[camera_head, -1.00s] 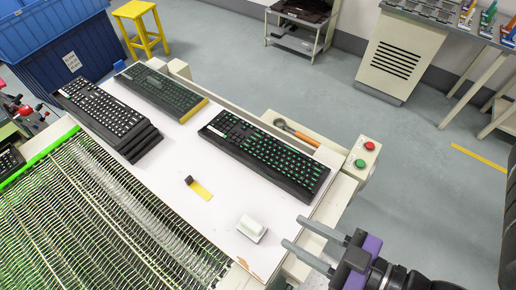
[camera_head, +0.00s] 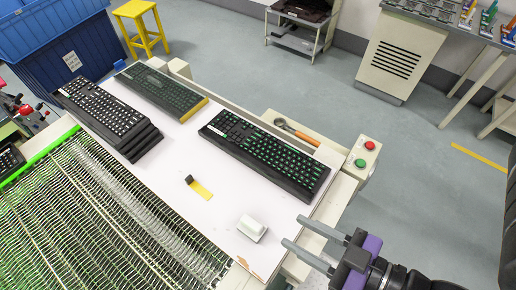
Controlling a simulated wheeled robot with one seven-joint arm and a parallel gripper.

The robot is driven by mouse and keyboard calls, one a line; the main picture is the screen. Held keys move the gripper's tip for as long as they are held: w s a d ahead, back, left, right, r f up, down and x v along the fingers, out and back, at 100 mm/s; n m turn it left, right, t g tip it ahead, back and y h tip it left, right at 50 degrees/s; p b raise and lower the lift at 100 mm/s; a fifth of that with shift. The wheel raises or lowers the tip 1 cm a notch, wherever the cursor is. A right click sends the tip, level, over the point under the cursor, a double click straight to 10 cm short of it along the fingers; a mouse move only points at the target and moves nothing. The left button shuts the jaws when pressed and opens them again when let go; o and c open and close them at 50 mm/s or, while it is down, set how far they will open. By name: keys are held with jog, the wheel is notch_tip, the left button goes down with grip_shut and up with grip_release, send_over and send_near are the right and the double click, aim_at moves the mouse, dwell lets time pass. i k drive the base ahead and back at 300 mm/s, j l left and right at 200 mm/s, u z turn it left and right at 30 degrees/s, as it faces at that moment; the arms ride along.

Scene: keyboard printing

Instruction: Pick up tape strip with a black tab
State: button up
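The tape strip (camera_head: 201,191) is a short yellow strip lying on the white tabletop (camera_head: 170,205), left of the picture's centre. Its black tab (camera_head: 189,180) is at the upper left end and stands up a little from the table. My gripper (camera_head: 314,243) is at the lower right, by the table's right edge, well apart from the strip. Its two grey fingers are spread apart and point left, with nothing between them.
A small white block (camera_head: 251,228) lies between the strip and my gripper. A black keyboard with green keys (camera_head: 265,152) lies behind. Stacked keyboards (camera_head: 106,116) and another keyboard (camera_head: 160,90) lie at the far left. A green-edged mesh conveyor (camera_head: 80,220) runs along the left.

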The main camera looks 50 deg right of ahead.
aim_at(195, 186)
jog(key=u, duration=0.85)
jog(key=k+l+u, duration=0.1)
jog(key=l+u, duration=0.15)
jog(key=l, duration=0.15)
jog(key=k+l+u, duration=0.1)
jog(key=l+u, duration=0.2)
jog(key=k+l+u, duration=0.25)
jog(key=l, duration=0.2)
jog(key=i, duration=0.05)
